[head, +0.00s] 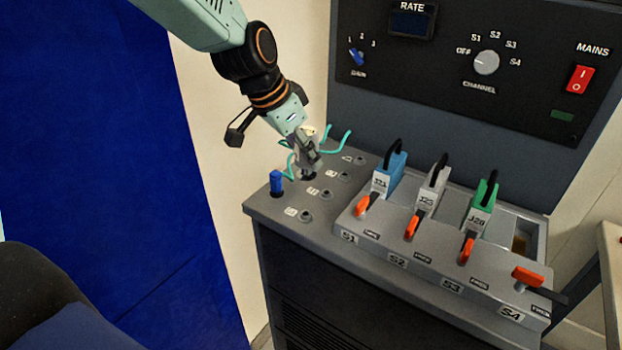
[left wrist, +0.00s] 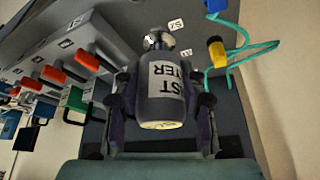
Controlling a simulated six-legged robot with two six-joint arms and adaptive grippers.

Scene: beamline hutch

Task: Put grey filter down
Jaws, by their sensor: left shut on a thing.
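My left gripper (head: 306,150) is shut on the grey filter, over the back left of the grey console top. In the left wrist view the grey filter (left wrist: 162,85) is a dark grey cylinder between the two fingers (left wrist: 163,118), with a white label partly readable as "ST" and "TER". Its far end lines up with a round metal fitting (left wrist: 157,40); I cannot tell whether it is seated there. In the head view the fingers hide most of the filter. My right gripper is not in view.
Teal cables (head: 337,140) loop close behind the gripper; a blue plug (head: 276,183) stands left of it. A slotted rack (head: 380,235) holds blue (head: 389,176), grey (head: 434,188) and green (head: 483,208) blocks with orange levers. A control panel (head: 450,75) rises behind.

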